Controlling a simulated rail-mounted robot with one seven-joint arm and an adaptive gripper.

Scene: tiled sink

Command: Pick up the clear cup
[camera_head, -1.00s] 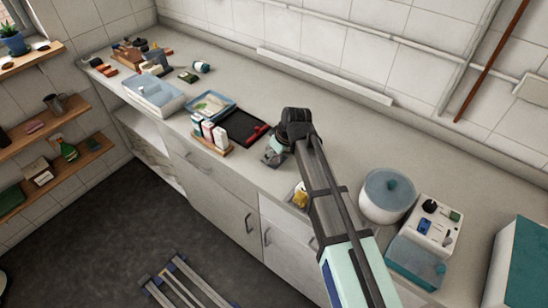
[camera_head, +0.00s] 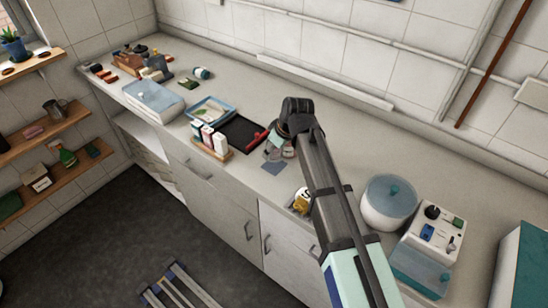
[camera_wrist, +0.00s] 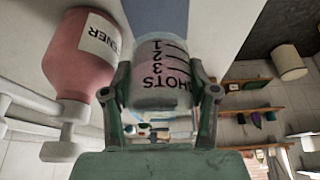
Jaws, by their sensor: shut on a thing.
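The clear cup (camera_wrist: 160,62) is a see-through shot measure with black number marks and the word SHOTS, upside down in the wrist view. My gripper (camera_wrist: 167,88) is shut on it, one finger on each side. In the head view my gripper (camera_head: 277,151) is over the counter, right of the black tray. My wrist hides much of the cup there, and I cannot tell its clearance from the counter.
A pink bottle (camera_wrist: 78,55) with a white label is close beside the cup. A blue-grey square (camera_head: 279,167) lies on the counter below my gripper. The black tray (camera_head: 240,133) and a yellow item (camera_head: 301,201) are nearby. A round lidded tub (camera_head: 388,208) stands further right.

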